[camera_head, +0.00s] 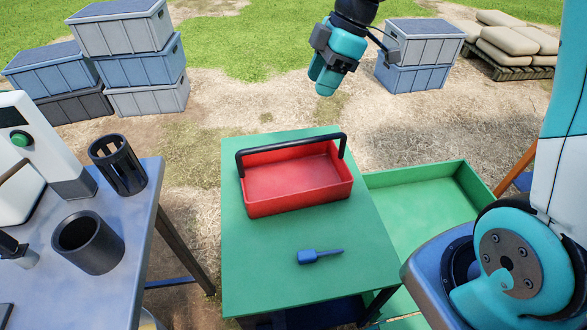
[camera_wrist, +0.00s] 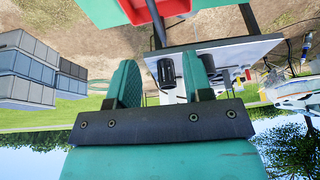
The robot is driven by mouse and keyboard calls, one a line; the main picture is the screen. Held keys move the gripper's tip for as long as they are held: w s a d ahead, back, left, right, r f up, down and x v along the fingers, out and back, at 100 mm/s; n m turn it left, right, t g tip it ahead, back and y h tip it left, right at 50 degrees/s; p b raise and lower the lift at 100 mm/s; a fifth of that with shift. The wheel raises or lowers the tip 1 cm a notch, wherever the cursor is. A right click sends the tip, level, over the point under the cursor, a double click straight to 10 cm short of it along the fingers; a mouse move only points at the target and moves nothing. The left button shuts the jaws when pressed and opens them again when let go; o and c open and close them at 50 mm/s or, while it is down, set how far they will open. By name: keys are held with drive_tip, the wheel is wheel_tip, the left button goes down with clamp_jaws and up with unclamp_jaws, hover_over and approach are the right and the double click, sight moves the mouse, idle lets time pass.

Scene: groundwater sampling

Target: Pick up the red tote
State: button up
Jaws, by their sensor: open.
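The red tote (camera_head: 300,178) is an open tray with a dark arched handle (camera_head: 290,143). It stands upright and looks empty on the green table (camera_head: 245,270) in the head view. In the wrist view, part of the red tote (camera_wrist: 168,9) shows at the top edge, cut off by the frame. My gripper (camera_head: 326,86) is teal and hangs in the air above and beyond the tote, apart from it. In the wrist view, my gripper (camera_wrist: 160,72) has its two fingers spread with nothing between them.
A blue-handled tool (camera_head: 319,256) lies on the table in front of the tote. A green tray (camera_head: 425,205) is to the right. A grey bench (camera_head: 135,235) with black cylindrical holders (camera_head: 88,243) stands left. Stacked crates (camera_head: 140,60) are behind left, others (camera_head: 415,55) behind right.

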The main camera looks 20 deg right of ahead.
drive_tip(key=w+f, duration=0.1)
drive_tip(key=f, duration=0.1)
drive_tip(key=p, duration=0.2)
approach(295, 141)
drive_tip(key=shift+n, duration=0.3)
drive_tip(key=x, duration=0.5)
drive_tip(key=shift+r, duration=0.1)
drive_tip(key=shift+p+x, duration=0.7)
drive_tip(key=shift+x, duration=2.45)
drive_tip(key=shift+c, duration=0.4)
clamp_jaws()
